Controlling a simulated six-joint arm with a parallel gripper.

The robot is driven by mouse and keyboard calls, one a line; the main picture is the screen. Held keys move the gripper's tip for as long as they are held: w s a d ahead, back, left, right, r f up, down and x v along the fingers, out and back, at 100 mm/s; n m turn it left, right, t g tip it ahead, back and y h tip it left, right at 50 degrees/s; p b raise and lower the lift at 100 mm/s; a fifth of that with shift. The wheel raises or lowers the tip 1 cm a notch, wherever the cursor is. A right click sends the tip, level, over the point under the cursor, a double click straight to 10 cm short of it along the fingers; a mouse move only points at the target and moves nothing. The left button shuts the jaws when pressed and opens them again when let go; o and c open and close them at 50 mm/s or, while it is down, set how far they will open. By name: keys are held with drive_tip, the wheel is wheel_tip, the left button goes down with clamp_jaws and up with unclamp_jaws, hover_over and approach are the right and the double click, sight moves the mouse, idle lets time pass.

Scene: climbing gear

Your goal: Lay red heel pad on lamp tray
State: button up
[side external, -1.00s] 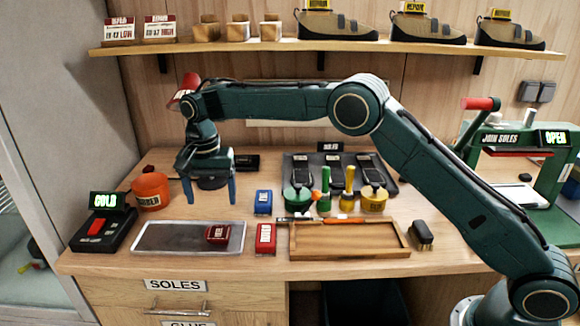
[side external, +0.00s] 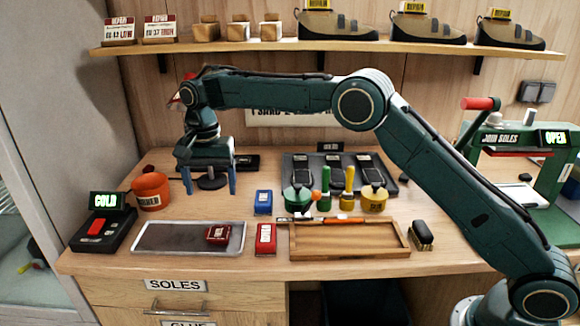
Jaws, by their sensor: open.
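A dark red pad (side external: 217,234) with a small label lies on the right part of the shallow grey tray (side external: 170,238) at the front left of the bench. A brighter red block (side external: 265,239) with a white label lies just right of this tray, apart from it. I cannot tell for sure from the labels which one is the heel pad. My gripper (side external: 211,190) is open and empty, fingers pointing down, above the bench and behind the tray. A dark round base shows between its fingers, seemingly farther back. A red lamp-like head is partly hidden behind my arm.
A blue block (side external: 263,202) lies behind the red block. A wooden tray (side external: 350,252) is to the right, with a dark brush (side external: 422,234) beside it. An orange pot (side external: 151,191) and a box reading COLD (side external: 104,228) stand at left. Glue pots and a dark sole tray are behind.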

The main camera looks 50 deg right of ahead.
drive_tip(key=s+d+r+n+t, duration=0.1)
drive_tip(key=s+d+r+n, duration=0.1)
drive_tip(key=s+d+r, duration=0.5)
drive_tip(key=s+d+r+n+t, duration=0.2)
drive_tip(key=s+d+r, duration=0.2)
drive_tip(key=s+r, duration=0.6)
drive_tip(key=s+d+f+n+t, duration=0.1)
drive_tip(key=s+d+f+n, duration=0.1)
drive_tip(key=s, duration=1)
drive_tip(key=s+d+f+n+t, duration=0.1)
drive_tip(key=s+d+f+n, duration=0.2)
drive_tip(key=s, duration=0.9)
drive_tip(key=shift+d+f+t, duration=0.25)
drive_tip(key=shift+f+t, duration=0.05)
drive_tip(key=shift+f, duration=0.85)
